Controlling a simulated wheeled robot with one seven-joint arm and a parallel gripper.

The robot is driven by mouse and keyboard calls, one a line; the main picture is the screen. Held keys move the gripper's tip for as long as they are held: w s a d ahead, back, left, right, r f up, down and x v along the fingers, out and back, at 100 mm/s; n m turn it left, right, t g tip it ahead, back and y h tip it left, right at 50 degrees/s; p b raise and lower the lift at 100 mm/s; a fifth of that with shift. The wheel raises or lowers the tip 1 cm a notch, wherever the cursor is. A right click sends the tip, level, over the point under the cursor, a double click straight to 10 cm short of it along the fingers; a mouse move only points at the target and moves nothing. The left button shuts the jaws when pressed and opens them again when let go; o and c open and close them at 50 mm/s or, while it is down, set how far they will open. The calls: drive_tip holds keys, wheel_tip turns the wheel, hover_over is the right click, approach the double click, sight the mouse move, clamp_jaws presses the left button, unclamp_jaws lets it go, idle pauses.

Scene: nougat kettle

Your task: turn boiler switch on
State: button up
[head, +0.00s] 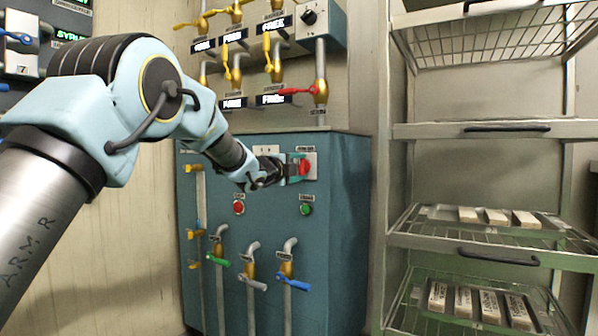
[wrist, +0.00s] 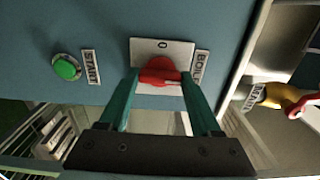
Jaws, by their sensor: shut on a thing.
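The boiler switch is a red knob (head: 304,167) on a pale plate at the upper right of the blue cabinet. It also shows in the wrist view as a red knob (wrist: 160,72) on a white plate (wrist: 150,48) marked "0", beside a partly covered label (wrist: 201,68) beginning "BOI". My gripper (head: 294,168) is at the switch, with its green fingers on either side of the knob. In the wrist view my gripper (wrist: 160,85) is shut on the knob. The fingers hide part of the plate and label.
A green START button (wrist: 66,67) is near the switch; a red button (head: 238,207) is on the same cabinet (head: 345,230). Pipes with coloured valve handles (head: 293,282) stick out below. Wire shelves (head: 480,240) with labelled bars stand at the right.

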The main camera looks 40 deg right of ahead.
idle(0.3)
drive_tip(key=o, duration=1.4)
drive_tip(key=v, duration=1.1)
